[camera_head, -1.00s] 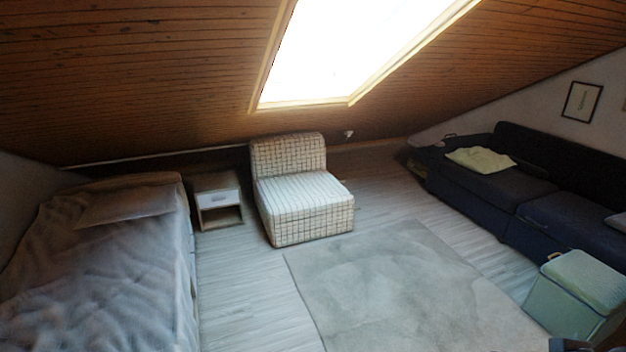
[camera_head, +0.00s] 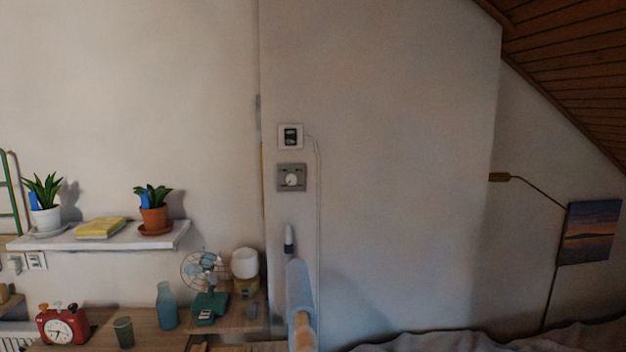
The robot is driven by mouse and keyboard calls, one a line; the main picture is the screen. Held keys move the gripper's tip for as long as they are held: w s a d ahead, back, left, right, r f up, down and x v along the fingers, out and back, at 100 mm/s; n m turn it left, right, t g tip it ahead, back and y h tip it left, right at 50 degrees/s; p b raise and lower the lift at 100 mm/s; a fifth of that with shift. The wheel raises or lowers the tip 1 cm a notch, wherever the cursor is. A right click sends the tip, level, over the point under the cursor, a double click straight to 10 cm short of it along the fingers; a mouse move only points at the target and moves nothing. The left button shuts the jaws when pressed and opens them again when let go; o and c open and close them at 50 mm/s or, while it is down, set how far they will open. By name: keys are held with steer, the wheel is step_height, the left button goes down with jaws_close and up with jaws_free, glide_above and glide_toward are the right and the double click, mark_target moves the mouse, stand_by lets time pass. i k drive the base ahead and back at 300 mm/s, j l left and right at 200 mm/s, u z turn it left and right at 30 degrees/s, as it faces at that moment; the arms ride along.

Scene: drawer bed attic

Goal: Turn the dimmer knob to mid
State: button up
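The dimmer is a grey square plate (camera_head: 283,184) on the pale wall, left of the picture's middle. Its round white knob (camera_head: 292,179) sits on the plate. A small mark on the knob is too small to read for its setting.
Above the dimmer is a white-framed device (camera_head: 290,136) with a cable running down. A white shelf (camera_head: 100,238) with plants is at left.

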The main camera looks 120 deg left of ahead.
mark_target(291, 179)
steer(key=u, duration=3.85)
steer(key=k+j, duration=0.1)
steer(key=j, duration=0.3)
steer(key=k+j+z, duration=0.1)
steer(key=j, duration=0.35)
steer(key=k+j, duration=0.2)
steer(key=j, duration=0.2)
steer(key=k+j, duration=0.1)
steer(key=j, duration=0.3)
steer(key=i+j+z, duration=0.1)
steer(key=j, duration=0.3)
steer(key=i+j+z, duration=0.1)
steer(key=j, duration=0.35)
steer(key=i+j+z, duration=0.1)
steer(key=j, duration=0.3)
steer(key=i+j+z, duration=0.1)
steer(key=j, duration=0.35)
steer(key=i+j+z, duration=0.1)
steer(key=j, duration=0.35)
steer(key=i, duration=0.1)
